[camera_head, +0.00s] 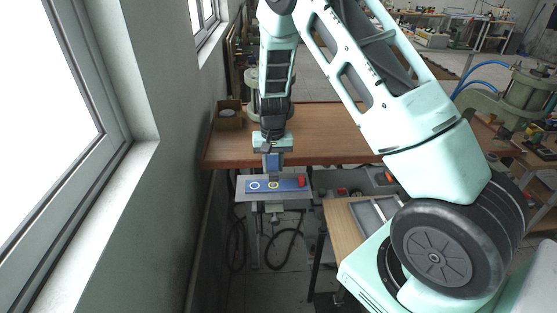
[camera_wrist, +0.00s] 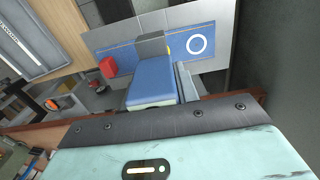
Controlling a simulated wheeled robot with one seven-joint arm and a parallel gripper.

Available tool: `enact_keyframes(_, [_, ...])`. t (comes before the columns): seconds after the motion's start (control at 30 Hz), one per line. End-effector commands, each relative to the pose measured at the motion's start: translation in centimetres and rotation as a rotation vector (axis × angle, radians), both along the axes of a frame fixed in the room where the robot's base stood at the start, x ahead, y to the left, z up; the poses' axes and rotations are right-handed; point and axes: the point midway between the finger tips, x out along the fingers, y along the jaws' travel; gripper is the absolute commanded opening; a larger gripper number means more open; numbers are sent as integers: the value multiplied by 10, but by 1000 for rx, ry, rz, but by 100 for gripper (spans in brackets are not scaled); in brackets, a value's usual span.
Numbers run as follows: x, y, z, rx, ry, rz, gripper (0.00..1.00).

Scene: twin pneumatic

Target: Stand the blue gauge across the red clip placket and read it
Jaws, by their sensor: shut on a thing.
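My gripper (camera_head: 273,147) is shut on the blue gauge (camera_head: 273,161), a blue block with a grey end. In the wrist view the blue gauge (camera_wrist: 152,82) points away from my gripper, its grey end (camera_wrist: 151,47) in front of a blue strip (camera_wrist: 125,56). The blue strip (camera_head: 284,184) lies on a grey plate (camera_head: 265,197). It bears a white ring (camera_head: 255,185), a yellow ring (camera_head: 273,185) and a red clip (camera_head: 301,182) at its right end. The grey end is over the strip's middle, between red clip and white ring; I cannot tell if it touches. The gauge hides part of the yellow ring.
A wooden bench (camera_head: 330,130) lies behind the plate, with a small box (camera_head: 228,118) at its left. A wall with a window is close on the left. A lower wooden table with a grey tray (camera_head: 376,212) stands at right. Cables hang below the plate.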

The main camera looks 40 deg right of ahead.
Motion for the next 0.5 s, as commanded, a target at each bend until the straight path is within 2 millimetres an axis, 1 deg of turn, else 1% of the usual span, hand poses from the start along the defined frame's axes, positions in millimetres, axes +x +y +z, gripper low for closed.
enact_keyframes(0.4, [0, 1, 1, 1, -1, 2, 0])
enact_keyframes(0.5, [0, 1, -3, 0, 0, 2, 0])
